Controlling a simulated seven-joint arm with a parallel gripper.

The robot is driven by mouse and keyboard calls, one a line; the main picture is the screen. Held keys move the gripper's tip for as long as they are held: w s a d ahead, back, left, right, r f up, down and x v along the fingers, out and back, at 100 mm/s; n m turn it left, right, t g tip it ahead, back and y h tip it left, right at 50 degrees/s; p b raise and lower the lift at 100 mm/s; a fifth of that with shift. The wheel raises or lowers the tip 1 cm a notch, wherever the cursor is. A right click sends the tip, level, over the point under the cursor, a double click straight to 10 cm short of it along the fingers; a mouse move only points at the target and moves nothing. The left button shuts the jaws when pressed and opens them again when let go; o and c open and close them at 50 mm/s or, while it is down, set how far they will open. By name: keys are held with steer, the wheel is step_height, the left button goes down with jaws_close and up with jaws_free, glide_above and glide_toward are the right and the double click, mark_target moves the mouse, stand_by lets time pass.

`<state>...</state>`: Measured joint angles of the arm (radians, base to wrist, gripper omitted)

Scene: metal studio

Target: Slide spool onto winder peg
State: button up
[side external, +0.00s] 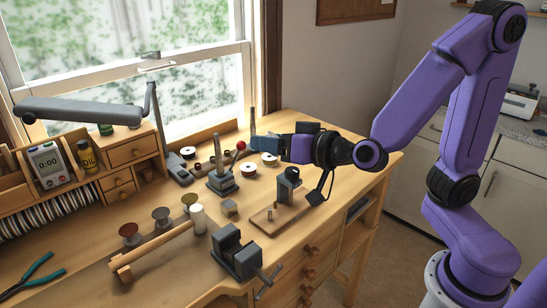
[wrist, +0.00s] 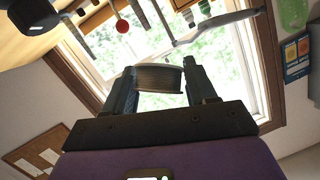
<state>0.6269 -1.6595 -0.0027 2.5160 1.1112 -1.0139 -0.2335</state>
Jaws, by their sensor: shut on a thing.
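My gripper (side external: 264,144) is level above the back of the bench, fingers pointing left. In the wrist view my gripper (wrist: 160,84) is shut on a dark grey-brown spool (wrist: 158,78), held crosswise between the fingertips. In the side view the near finger hides most or all of this spool. The peg looks bare and clear of the spool.
White-flanged spools (side external: 248,170) lie below. The window is behind.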

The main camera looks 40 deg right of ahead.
mark_target(270, 208)
steer(key=shift+r, duration=0.45)
steer(key=shift+w+a+f+n, duration=0.1)
steer(key=shift+w+f+n, duration=0.1)
steer(key=shift+n, duration=0.1)
steer(key=f+n+g, duration=0.2)
steer(key=f+n, duration=0.1)
steer(key=f+n+g, duration=0.2)
steer(key=f+n, duration=0.1)
steer(key=f, duration=0.1)
steer(key=f+n+g+y, duration=0.1)
steer(key=f+n, duration=0.1)
steer(key=f, duration=0.1)
steer(key=shift+a+f+n+g, duration=0.25)
steer(key=shift+a+n+g, duration=0.05)
steer(key=shift+n+g, duration=0.1)
steer(key=shift+f, duration=2.3)
steer(key=shift+f, duration=0.95)
steer(key=shift+f, duration=0.1)
